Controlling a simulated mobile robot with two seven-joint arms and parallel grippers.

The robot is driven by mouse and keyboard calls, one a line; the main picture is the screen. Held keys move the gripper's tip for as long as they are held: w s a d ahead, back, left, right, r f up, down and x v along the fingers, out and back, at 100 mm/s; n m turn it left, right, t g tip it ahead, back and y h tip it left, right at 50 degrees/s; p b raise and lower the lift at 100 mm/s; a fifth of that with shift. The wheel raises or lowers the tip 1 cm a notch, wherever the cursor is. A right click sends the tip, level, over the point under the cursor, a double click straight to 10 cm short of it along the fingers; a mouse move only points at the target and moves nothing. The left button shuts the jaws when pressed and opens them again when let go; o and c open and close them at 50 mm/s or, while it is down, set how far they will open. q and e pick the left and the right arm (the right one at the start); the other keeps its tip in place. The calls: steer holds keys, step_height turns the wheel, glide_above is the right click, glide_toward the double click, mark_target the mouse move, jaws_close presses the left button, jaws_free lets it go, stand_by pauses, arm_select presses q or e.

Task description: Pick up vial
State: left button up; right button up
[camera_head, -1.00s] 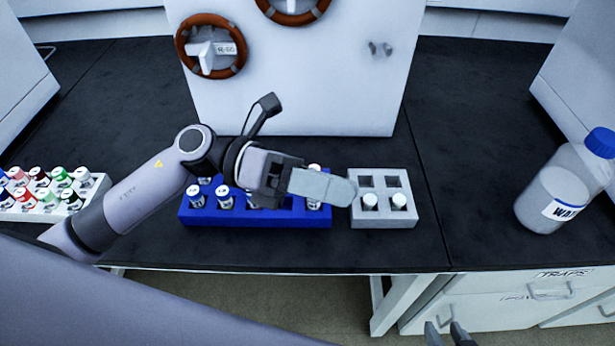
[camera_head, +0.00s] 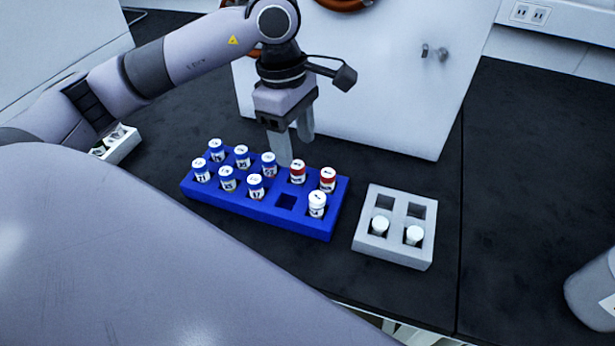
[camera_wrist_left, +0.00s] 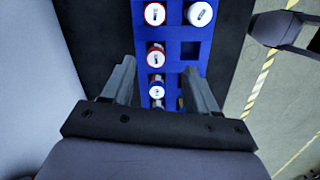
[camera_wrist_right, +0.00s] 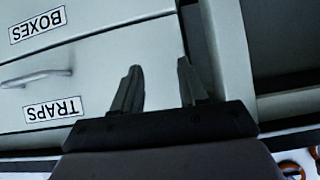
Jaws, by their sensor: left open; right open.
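A blue rack (camera_head: 265,215) on the black bench holds several capped vials. Blue-ringed vials, such as one in the front row (camera_head: 256,187), fill its left part. Two red-ringed vials (camera_head: 298,172) (camera_head: 328,180) stand in the back row at right. A white-capped vial (camera_head: 317,205) stands in the front right slot, beside an empty slot. My left gripper (camera_head: 294,150) points down, open and empty, just behind the rack's back row. My right gripper (camera_wrist_right: 158,83) is open and empty.
A grey rack (camera_head: 390,256) with two white-capped vials in its front slots stands right of the blue rack. A white cabinet (camera_head: 400,110) stands behind. A bottle (camera_head: 595,290) is at the right edge.

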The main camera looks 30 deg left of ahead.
mark_target(297, 164)
arm_select(q)
steer(key=f, duration=0.6)
steer(key=shift+w+f, duration=0.25)
steer(key=shift+f, duration=0.1)
jaws_close()
